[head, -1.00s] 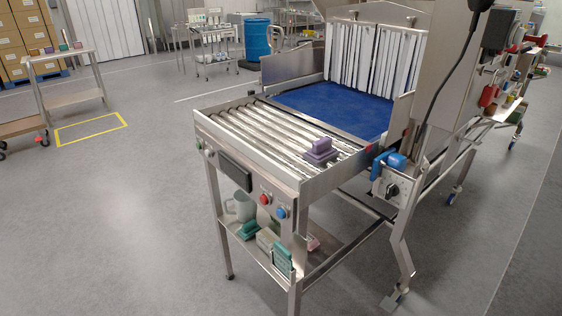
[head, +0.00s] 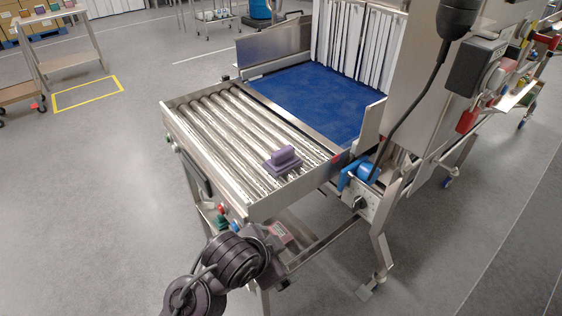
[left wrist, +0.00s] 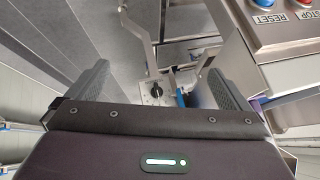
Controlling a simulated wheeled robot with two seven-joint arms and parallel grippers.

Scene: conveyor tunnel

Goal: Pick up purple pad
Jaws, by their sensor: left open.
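The purple pad (head: 284,161), a flat block with a raised grip on top, lies on the metal rollers (head: 225,125) near the front right corner of the conveyor. In the head view my dark left arm is low in front of the conveyor frame, below and left of the pad, not touching it. My left gripper (left wrist: 158,68) is open in the left wrist view, with two grey fingers spread apart and nothing between them. The pad does not show in that view. My right gripper is not in view.
A blue belt (head: 320,95) lies behind the rollers, with white strip curtains (head: 352,40) beyond. A black cable hangs on the right above a blue device (head: 362,174). The conveyor's metal side rail (head: 292,196) borders the rollers. Open floor lies left.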

